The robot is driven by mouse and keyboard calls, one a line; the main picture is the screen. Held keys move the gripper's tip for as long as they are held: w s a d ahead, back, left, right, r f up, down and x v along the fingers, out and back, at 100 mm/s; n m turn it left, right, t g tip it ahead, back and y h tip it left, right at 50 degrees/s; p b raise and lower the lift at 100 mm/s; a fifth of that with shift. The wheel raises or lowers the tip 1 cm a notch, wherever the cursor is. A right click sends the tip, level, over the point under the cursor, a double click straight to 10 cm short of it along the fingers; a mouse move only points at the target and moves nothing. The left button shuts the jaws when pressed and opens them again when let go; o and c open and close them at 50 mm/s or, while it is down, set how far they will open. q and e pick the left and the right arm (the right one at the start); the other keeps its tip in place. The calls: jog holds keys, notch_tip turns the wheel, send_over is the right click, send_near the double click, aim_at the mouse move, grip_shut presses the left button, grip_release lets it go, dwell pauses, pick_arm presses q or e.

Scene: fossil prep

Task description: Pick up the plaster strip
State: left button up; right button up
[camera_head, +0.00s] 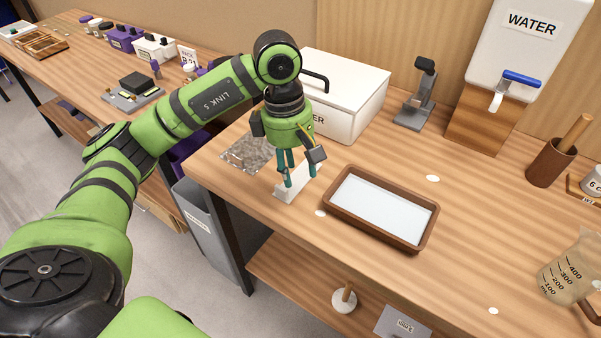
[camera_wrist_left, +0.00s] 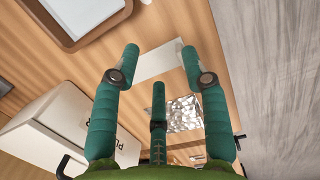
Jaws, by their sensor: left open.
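The plaster strip (camera_head: 293,191) is a flat white piece lying on the wooden bench, left of the brown tray. My left gripper (camera_head: 297,170) is over it, pointing down, with its teal fingers spread open and partly hiding the strip. In the left wrist view the strip (camera_wrist_left: 158,61) lies between and beyond the fingertips of the open gripper (camera_wrist_left: 160,57). Nothing is held. I cannot tell whether a fingertip touches the strip or the bench. My right gripper is not in view.
A brown tray (camera_head: 431,224) with a pale filling lies right of the strip. A grey crinkled sheet (camera_head: 243,154) lies to the left, near the bench edge. A white lidded box (camera_head: 355,100) stands behind. A measuring beaker (camera_head: 567,270) stands at far right.

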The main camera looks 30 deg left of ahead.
aim_at(282, 187)
pick_arm(q)
jog(key=a, duration=0.1)
jog(key=a+f+y+p, duration=0.1)
jog(key=a, duration=0.1)
jog(key=shift+s+a+f, duration=0.15)
jog(key=shift+s+f, duration=0.05)
jog(key=f, duration=0.1)
jog(key=f+p, duration=0.2)
jog(key=f, duration=0.1)
jog(key=shift+s+f, duration=0.1)
jog(key=shift+s, duration=0.15)
jog(key=shift+f, duration=0.2)
grip_shut()
